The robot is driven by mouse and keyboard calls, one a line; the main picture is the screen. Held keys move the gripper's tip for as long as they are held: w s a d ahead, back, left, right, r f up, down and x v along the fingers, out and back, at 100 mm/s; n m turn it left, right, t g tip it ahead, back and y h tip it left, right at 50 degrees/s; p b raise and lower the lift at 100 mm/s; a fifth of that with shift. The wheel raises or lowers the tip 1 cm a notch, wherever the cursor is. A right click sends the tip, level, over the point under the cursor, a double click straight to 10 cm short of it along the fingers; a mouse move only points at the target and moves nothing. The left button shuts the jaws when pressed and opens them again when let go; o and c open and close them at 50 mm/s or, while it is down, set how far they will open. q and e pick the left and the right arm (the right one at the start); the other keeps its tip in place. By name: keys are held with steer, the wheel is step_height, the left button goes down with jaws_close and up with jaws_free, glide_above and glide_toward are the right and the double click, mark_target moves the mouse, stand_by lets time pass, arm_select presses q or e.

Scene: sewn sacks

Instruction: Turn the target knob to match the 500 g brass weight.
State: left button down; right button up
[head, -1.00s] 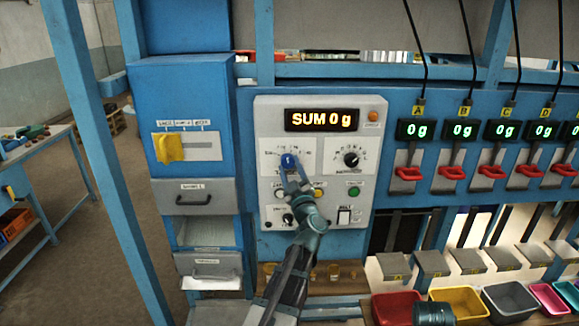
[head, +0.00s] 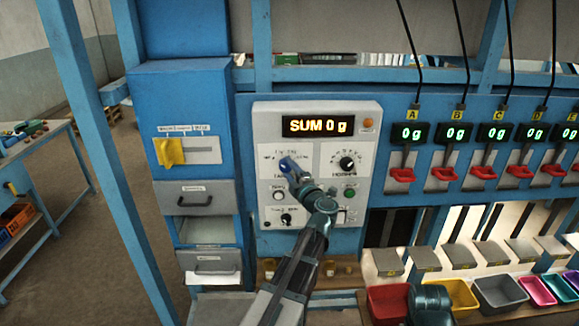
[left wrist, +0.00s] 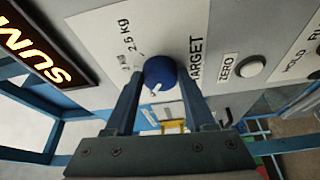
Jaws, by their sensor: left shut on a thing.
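The blue target knob (head: 287,163) sits at the upper left of the grey control panel (head: 370,190). It also shows in the left wrist view (left wrist: 160,70), beside the word TARGET, with a white pointer mark directed down and slightly left in that picture. My left gripper (left wrist: 160,82) is shut on the knob, one finger on each side; in the head view (head: 288,168) it partly covers the dial. Small brass-coloured weights (head: 329,267) stand on the shelf below; I cannot tell which is 500 g.
The display (head: 318,125) reads SUM 0 g. A black knob (head: 347,163) and a green button (head: 350,190) are on the panel. Scales with red levers (head: 401,174) line the right, above coloured bins (head: 388,300). A cabinet (head: 192,130) stands left.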

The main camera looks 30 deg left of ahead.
arm_select(q)
steer(key=shift+r+n+p, duration=0.1)
steer(key=shift+n+p, duration=0.25)
steer(key=shift+n, duration=0.15)
stand_by(0.3)
steer(key=shift+c, duration=1.2)
jaws_free()
steer(key=shift+s, duration=0.1)
steer(key=v, duration=1.3)
steer(key=shift+s+d, duration=0.15)
steer(key=shift+d, duration=0.2)
